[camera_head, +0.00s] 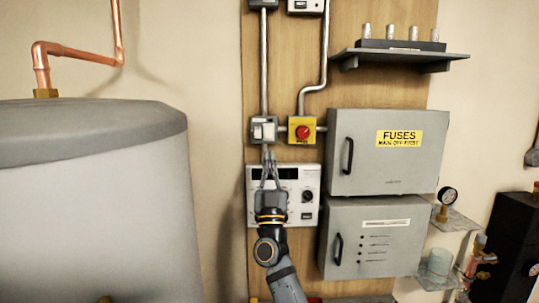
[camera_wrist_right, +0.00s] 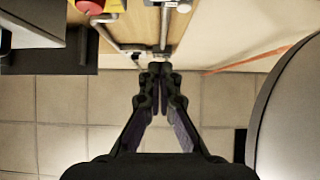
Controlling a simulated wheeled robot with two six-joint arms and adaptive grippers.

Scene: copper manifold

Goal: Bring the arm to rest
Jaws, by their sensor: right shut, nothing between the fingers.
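My right gripper (camera_head: 269,157) is in the middle of the head view, its arm coming up from the bottom. Its fingers point up and are shut with nothing between them. The fingertips are just below the grey switch box (camera_head: 264,130) with white rockers, and in front of the top of a white control panel (camera_head: 308,181). I cannot tell whether they touch anything. In the right wrist view the shut fingers (camera_wrist_right: 160,72) also show, pointing at the wall board. My left gripper is not in view.
A yellow box with a red button (camera_head: 302,131) is right of the switch box. Two grey cabinets (camera_head: 376,150) (camera_head: 372,238) and a shelf (camera_head: 400,55) holding fuses are further right. A large grey tank (camera_head: 90,210) stands left. The tiled floor (camera_wrist_right: 60,130) looks clear in the wrist view.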

